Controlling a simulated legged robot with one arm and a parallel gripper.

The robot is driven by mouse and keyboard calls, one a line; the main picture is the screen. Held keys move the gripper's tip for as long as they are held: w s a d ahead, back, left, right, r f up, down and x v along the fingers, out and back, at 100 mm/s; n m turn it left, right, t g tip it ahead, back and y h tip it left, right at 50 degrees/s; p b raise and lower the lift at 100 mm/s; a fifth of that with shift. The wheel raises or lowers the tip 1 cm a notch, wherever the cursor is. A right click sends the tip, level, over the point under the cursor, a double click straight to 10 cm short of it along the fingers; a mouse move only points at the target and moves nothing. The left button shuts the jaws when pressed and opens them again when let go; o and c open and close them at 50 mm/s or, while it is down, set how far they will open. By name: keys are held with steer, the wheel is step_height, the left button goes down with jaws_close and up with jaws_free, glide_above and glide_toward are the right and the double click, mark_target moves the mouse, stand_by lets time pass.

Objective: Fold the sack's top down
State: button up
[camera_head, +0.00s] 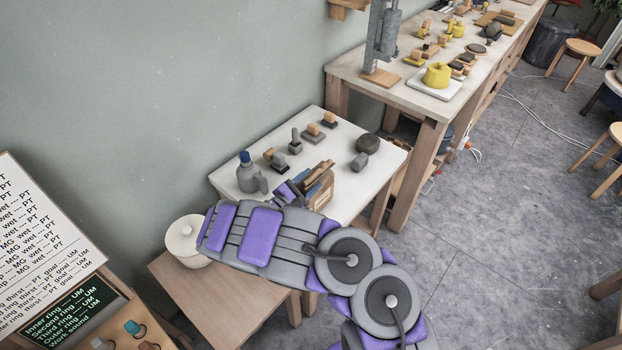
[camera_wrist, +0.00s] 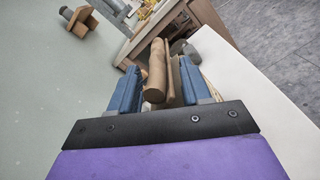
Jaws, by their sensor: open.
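The brown sack (camera_head: 322,192) stands on the small white table, just right of my gripper (camera_head: 291,190). Its lower part is partly hidden by my arm. In the wrist view the top of the sack (camera_wrist: 156,75) shows as a tan, roll-like edge between the two blue fingers. My gripper (camera_wrist: 158,85) is open, with a finger on each side of that edge. I cannot tell whether either finger touches it.
On the white table (camera_head: 385,158) are a grey jug (camera_head: 250,175), several wood-handled stamps (camera_head: 275,158) and dark rounded lumps (camera_head: 367,143). A long bench (camera_head: 400,92) is behind.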

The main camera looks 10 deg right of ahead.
steer(key=p+v, duration=0.3)
steer(key=v, duration=1.3)
